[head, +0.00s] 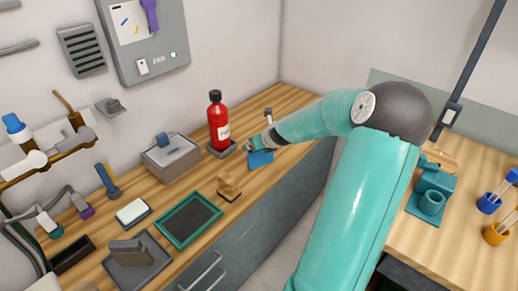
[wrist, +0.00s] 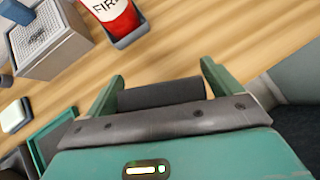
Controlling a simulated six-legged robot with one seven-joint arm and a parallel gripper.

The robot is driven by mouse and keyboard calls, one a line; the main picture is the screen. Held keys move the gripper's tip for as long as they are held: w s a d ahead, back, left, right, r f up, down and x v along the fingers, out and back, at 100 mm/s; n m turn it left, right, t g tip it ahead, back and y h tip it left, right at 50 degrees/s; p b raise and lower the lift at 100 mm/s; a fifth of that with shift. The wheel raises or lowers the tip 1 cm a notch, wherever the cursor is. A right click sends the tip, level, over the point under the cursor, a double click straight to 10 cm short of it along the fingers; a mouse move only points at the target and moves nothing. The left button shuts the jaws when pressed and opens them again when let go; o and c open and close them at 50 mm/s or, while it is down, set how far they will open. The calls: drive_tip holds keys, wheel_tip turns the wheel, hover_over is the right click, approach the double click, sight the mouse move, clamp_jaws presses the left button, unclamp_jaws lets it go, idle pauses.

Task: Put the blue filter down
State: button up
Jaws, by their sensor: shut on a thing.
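The blue filter (head: 260,159) is a small flat blue piece in the head view, just below my gripper (head: 266,140) and near the front edge of the wooden counter. My gripper is shut on it. In the wrist view my gripper (wrist: 160,85) has its two green fingers on either side of a dark grey bar (wrist: 160,93); no blue face of the filter shows there. I cannot tell whether the filter touches the counter.
A red fire extinguisher (head: 219,122) stands in a holder just left of my gripper. Further left are a grey box (head: 172,157), a small wooden block (head: 229,187) and a green-framed tray (head: 189,220). Bare counter (head: 289,97) shows behind my gripper.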

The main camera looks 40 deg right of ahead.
drive_tip(key=s+a+r, duration=0.7)
drive_tip(key=s+r, duration=0.1)
drive_tip(key=s, duration=0.1)
drive_tip(key=shift+s+a, duration=0.3)
drive_tip(key=shift+a, duration=0.1)
drive_tip(key=shift+s, duration=0.1)
